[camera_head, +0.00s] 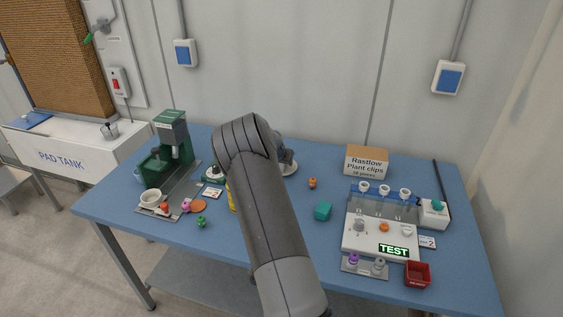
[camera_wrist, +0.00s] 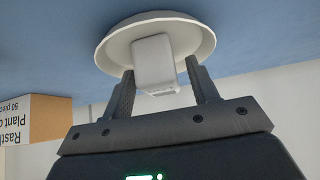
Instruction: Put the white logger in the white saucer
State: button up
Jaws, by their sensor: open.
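The white saucer (camera_wrist: 202,40) is a shallow round dish on the blue table, seen in the wrist view. The white logger (camera_wrist: 153,55), a small rounded block, shows in front of the saucer and overlaps its middle and near rim. It looks tilted; I cannot tell whether it rests on the saucer. My gripper (camera_wrist: 160,68) is open, with one finger on each side of the logger's lower end.
A cardboard plant-clips box (camera_head: 366,162) stands right of the saucer. A small orange-brown item (camera_head: 312,183) and a teal block (camera_head: 323,211) lie nearer. A green machine (camera_head: 170,150) stands left, a white test station (camera_head: 380,238) right. Bare table lies between the box and the teal block.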

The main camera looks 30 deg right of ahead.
jog(key=s+a+r+n+y, duration=0.1)
jog(key=s+a+r+y, duration=0.1)
jog(key=s+a+r, duration=0.7)
jog(key=s+a+r+n+y, duration=0.1)
jog(key=s+a+r, duration=0.55)
jog(key=r, duration=0.45)
jog(key=s+a+r+n, duration=0.2)
jog(key=s+a, duration=0.3)
jog(key=s, duration=0.5)
jog(key=s+a+r+n+y, duration=0.1)
jog(key=s+a, duration=0.4)
jog(key=s, duration=0.6)
jog(key=s+a+r+n+y, duration=0.1)
jog(key=s+a+n, duration=0.3)
jog(key=s, duration=0.7)
jog(key=shift+s+a+r, duration=0.2)
jog(key=shift+a+r, duration=0.6)
jog(key=shift+a, duration=0.2)
jog(key=shift+o, duration=0.4)
